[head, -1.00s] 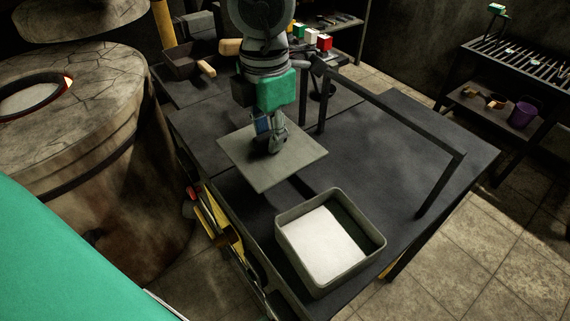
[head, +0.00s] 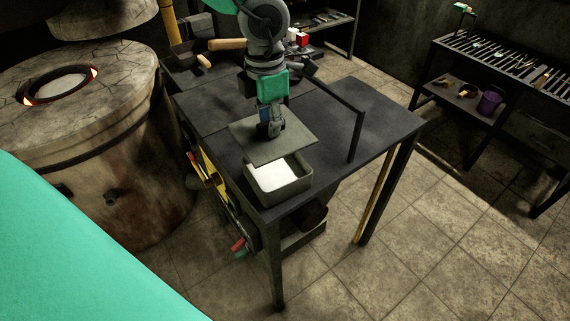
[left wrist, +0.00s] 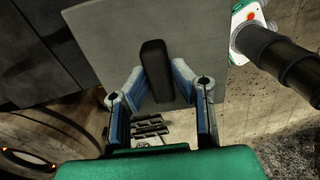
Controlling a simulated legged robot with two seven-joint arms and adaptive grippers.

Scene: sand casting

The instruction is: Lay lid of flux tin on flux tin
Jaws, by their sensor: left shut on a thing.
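The lid (head: 295,142) is a flat grey square plate with a dark handle. My left gripper (head: 270,130) is shut on the handle (left wrist: 156,70), seen between the two fingers in the left wrist view, and holds the plate roughly level. The flux tin (head: 291,190) is an open grey square box with white powder (head: 272,176) inside, standing near the table's front corner. In the head view the lid covers the tin's back-left part; its height above the rim is hard to tell. The tin is not clearly seen in the left wrist view. My right gripper is not in view.
The dark table (head: 371,97) has a black bar frame (head: 357,137) to the right of the lid. A round furnace (head: 75,130) with a glowing opening stands at left. A slatted rack (head: 500,65) stands at the far right. Tiled floor is free in front.

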